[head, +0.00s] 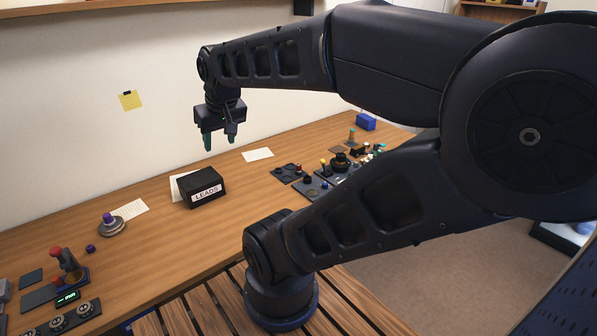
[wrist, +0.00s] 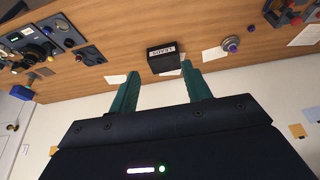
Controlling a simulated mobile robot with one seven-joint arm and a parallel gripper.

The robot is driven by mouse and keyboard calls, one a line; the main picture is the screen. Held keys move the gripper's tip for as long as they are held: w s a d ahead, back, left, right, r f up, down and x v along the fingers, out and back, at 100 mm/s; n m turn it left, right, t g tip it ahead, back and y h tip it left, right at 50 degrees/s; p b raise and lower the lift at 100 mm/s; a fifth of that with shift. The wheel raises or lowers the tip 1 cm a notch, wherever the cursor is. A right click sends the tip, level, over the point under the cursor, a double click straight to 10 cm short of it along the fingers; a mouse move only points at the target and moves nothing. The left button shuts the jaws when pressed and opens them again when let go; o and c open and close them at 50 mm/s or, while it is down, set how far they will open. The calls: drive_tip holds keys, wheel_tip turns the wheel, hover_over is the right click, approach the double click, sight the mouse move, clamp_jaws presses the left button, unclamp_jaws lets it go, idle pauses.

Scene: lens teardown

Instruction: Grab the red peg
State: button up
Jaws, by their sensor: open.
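I cannot tell for certain which item is the red peg. A small red piece (head: 299,168) stands on a dark plate right of the table's middle in the head view. My gripper (head: 219,139) is in the air above the back of the table, left of the small red piece and far from the red knob. Its teal fingers point down, open, with nothing between them. In the wrist view my gripper (wrist: 159,76) also shows empty.
A black box labelled LEADS (head: 202,188) stands below my gripper. A round grey base with a purple knob (head: 110,222) is to its left. Dark plates with several knobs (head: 340,166) crowd the right. A blue block (head: 366,122) is at the far end. Bare wood (head: 180,250) lies in front.

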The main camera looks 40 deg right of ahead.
drive_tip(key=w+d+f+m+y, duration=0.1)
drive_tip(key=w+d+f+m, duration=0.15)
drive_tip(key=w, duration=0.35)
drive_tip(key=w+d+f+m, duration=0.1)
drive_tip(key=w+d+f, duration=0.1)
drive_tip(key=w+d, duration=0.35)
drive_tip(key=m+g+h, duration=0.2)
drive_tip(key=m+h, duration=0.3)
drive_tip(key=m, duration=0.2)
approach(299, 165)
drive_tip(key=shift+a+x, duration=0.15)
drive_tip(key=shift+x, duration=1.1)
drive_tip(key=shift+a+x, duration=0.1)
drive_tip(key=shift+x, duration=1.2)
drive_tip(key=x, duration=0.3)
drive_tip(key=shift+d, duration=0.35)
drive_tip(key=shift+x, duration=1)
